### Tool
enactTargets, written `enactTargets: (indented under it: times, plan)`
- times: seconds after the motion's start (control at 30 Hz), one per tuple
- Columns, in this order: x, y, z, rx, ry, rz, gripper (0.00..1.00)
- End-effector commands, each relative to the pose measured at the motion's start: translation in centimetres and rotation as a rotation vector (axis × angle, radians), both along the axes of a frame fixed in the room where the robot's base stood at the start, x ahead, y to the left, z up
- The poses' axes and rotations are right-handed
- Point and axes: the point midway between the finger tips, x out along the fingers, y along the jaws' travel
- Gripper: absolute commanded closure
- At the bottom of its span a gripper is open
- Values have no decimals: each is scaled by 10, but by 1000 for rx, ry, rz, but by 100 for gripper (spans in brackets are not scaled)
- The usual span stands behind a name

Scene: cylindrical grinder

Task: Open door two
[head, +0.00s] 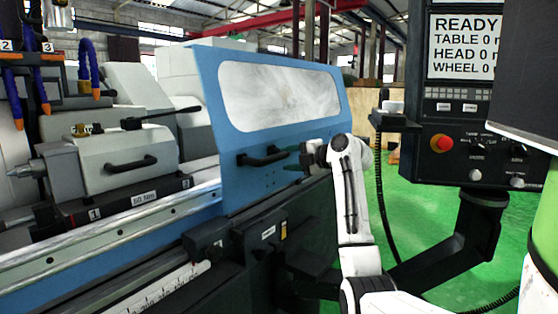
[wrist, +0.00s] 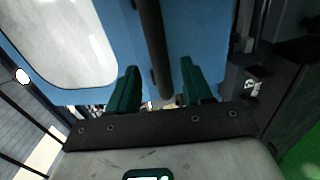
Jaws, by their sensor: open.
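A blue door panel (head: 210,75) with a clear window (head: 280,95) stands at the right part of the machine in the head view. I see no number on it. Its black bar handle (head: 262,157) sits low on its face. My gripper (head: 288,160) is just right of the handle, with green fingers pointing at it. In the wrist view, the dark handle bar (wrist: 154,50) runs between the two spread fingers of my gripper (wrist: 160,80). The fingers are open, with a gap on each side of the bar. The blue panel also shows there (wrist: 203,40).
A control panel (head: 475,150) with a red button (head: 441,143) stands on an arm at right. A coiled cable (head: 381,200) hangs beside it. The tailstock (head: 115,160) and rail lie left of the door. Green floor (head: 430,250) shows at lower right.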

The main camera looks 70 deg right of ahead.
Motion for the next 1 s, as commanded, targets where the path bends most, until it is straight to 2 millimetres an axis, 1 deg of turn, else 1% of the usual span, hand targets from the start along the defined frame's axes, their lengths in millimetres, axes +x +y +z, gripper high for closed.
enactTargets:
  times: [0.03,0.1,0.2,0.33,0.47,1.0]
  plan:
    - [-10,2,2,-2,-1,-3,50]
    - [-21,5,4,-3,0,-3,50]
    - [-33,9,6,0,0,0,50]
    - [-42,12,8,0,1,-1,50]
    - [-45,13,9,0,1,0,50]
    - [-44,13,9,0,1,0,50]
